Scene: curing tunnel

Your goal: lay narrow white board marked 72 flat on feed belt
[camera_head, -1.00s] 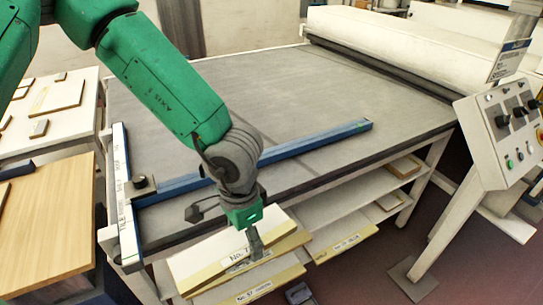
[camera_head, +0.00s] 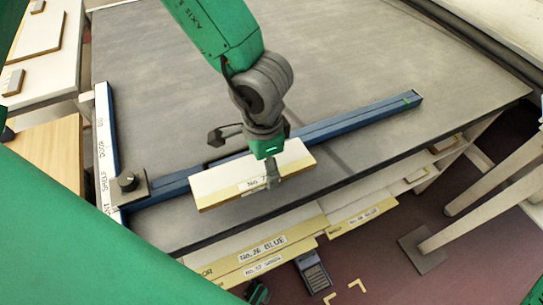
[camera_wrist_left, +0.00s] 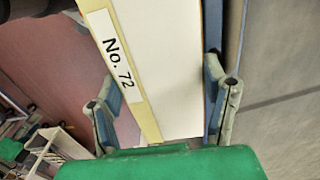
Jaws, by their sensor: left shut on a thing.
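My left gripper (camera_head: 271,177) is shut on the narrow white board marked 72 (camera_head: 228,178). The board has a yellowish front edge with a white label, partly covered by a finger in the head view. In the left wrist view the label on the board (camera_wrist_left: 165,60) reads "No. 72", and the board lies between the two fingers (camera_wrist_left: 165,105). The grey feed belt (camera_head: 300,60) spreads behind and under it. In the head view the board overlaps the blue rail and the belt's front strip; I cannot tell whether it touches the belt. My right gripper is not in view.
A white lettered strip (camera_head: 103,140) edges the belt's left side. Labelled boards (camera_head: 240,262) lie on a shelf below the front edge. The belt behind the rail is clear.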

